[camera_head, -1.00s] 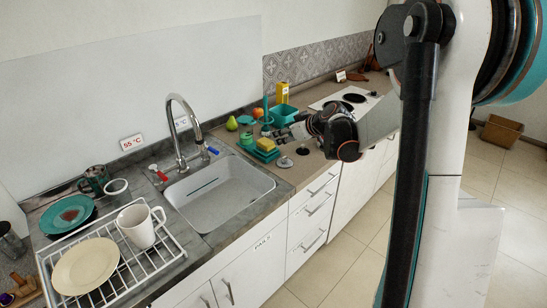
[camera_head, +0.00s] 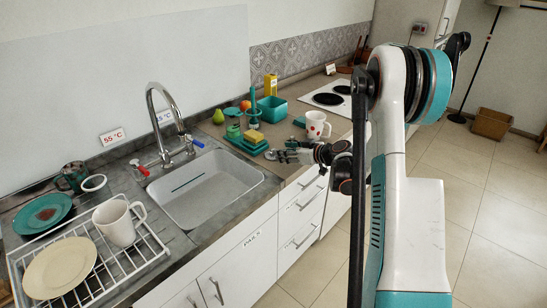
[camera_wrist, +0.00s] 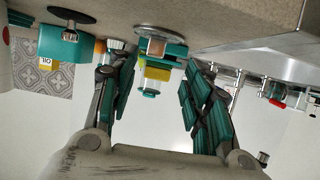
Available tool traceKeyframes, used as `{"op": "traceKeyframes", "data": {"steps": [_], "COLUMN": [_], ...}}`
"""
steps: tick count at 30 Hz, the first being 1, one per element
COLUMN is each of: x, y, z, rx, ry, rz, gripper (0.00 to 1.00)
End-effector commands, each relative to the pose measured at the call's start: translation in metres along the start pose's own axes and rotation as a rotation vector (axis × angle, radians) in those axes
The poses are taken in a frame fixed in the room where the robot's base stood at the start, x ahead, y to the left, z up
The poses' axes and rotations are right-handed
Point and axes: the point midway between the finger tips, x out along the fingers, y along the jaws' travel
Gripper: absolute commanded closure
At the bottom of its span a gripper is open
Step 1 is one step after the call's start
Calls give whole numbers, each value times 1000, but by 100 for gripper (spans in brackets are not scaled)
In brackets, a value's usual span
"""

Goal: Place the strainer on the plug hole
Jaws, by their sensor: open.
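The strainer appears to be a small grey disc (camera_head: 271,155) on the counter right of the sink, partly confused with the fingers in the head view. In the upside-down wrist view it seems to be the flat grey disc (camera_wrist: 158,31) in front of the teal tray. My gripper (camera_head: 284,155) is low over the counter edge beside the disc. In the wrist view my gripper (camera_wrist: 157,88) is open and empty, its fingers apart, with the disc beyond the gap. The sink basin (camera_head: 205,195) is empty; its plug hole cannot be made out.
A teal tray (camera_head: 247,147) with a yellow sponge (camera_head: 254,136) stands close behind the gripper. A spotted mug (camera_head: 316,125) and teal box (camera_head: 273,108) stand further back. The faucet (camera_head: 170,115) rises behind the sink. A dish rack (camera_head: 110,262) with mug and plate is left.

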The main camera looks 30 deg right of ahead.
Motion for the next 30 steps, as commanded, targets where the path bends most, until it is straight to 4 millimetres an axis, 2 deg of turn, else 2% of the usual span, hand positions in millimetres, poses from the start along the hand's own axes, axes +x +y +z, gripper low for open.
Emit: {"op": "traceKeyframes", "data": {"steps": [8,18,26,30], "x": [16,60,62,62], "y": [2,7,8,8], "z": [0,-2,-3,-3], "rx": [1,0,1,1], "ry": [0,0,0,0], "rz": [1,0,1,1], "gripper": [55,55,55,87]}}
